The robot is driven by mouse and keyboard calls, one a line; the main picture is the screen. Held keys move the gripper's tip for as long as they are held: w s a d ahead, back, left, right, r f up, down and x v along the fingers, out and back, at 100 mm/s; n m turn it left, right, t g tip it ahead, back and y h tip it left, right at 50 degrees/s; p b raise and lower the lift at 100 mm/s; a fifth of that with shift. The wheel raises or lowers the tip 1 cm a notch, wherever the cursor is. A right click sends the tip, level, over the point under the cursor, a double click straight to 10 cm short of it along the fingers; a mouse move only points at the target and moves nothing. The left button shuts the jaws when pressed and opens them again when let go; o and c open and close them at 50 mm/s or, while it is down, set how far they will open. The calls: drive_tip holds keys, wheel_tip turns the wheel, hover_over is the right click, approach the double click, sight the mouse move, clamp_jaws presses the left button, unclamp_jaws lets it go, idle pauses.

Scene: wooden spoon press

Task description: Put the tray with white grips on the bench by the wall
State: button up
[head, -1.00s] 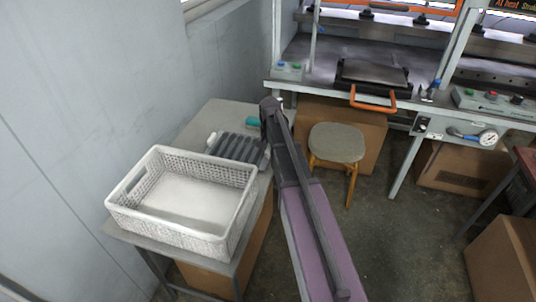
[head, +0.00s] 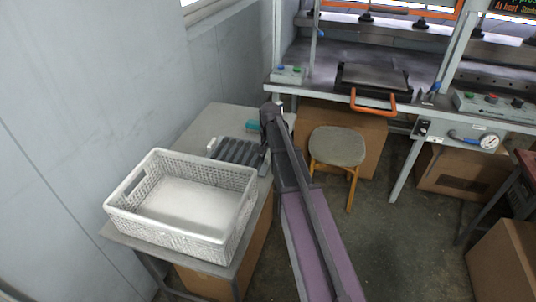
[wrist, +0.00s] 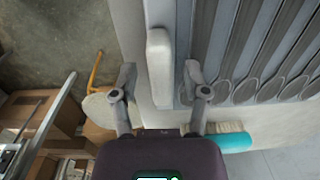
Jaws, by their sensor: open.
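The tray (head: 237,151) is dark grey with long slots and lies on the grey bench (head: 207,122) by the wall, behind the white basket. One white grip (wrist: 158,65) shows in the wrist view along the tray's edge. A bit of the other shows at the tray's left end in the head view. My gripper (wrist: 160,85) is open, with one finger on each side of the near grip and visible gaps between. In the head view my arm hides the tray's right end and most of my gripper.
A white woven basket (head: 185,205) fills the bench's near end. A teal-handled brush (wrist: 232,141) lies close beside the tray. A stool (head: 338,147) stands right of my arm. The press (head: 372,78) with an orange handle is at the back.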

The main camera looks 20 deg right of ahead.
drive_tip(key=shift+r, duration=0.15)
wheel_tip(320, 180, up, 12)
drive_tip(key=p, duration=1.2)
drive_tip(key=shift+s+d, duration=0.1)
drive_tip(key=shift+s, duration=0.1)
idle(0.8)
